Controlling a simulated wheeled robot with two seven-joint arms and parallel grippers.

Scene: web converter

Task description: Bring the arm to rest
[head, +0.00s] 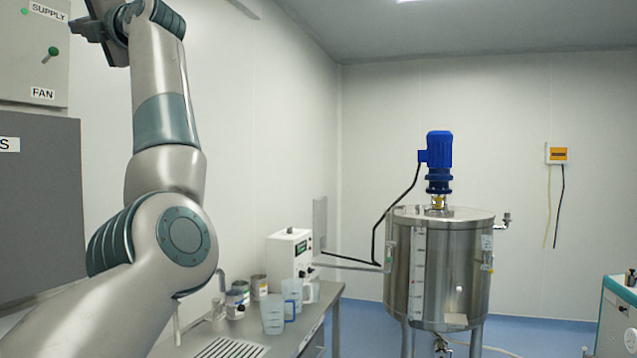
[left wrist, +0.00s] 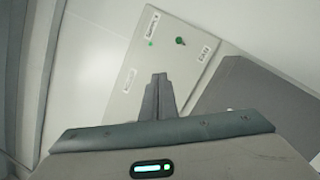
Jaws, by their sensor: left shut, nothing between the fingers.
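My left arm rises from the lower left of the head view, bent at the elbow, with its forearm pointing up. My left gripper (head: 82,27) is at the top left of the head view, partly cut off by the frame edge. In the left wrist view its fingers (left wrist: 158,97) are together, with nothing between them. It is in the air in front of the grey control box (left wrist: 160,60) with the green knob; that box also shows in the head view (head: 35,75). My right gripper is not in view.
A bench (head: 305,330) with jugs (head: 273,312), cans and a white instrument (head: 290,253) stands below the arm. A steel tank (head: 455,270) with a blue motor (head: 439,158) stands right of centre. A dark grey cabinet (head: 40,210) is at left. Floor shows at right.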

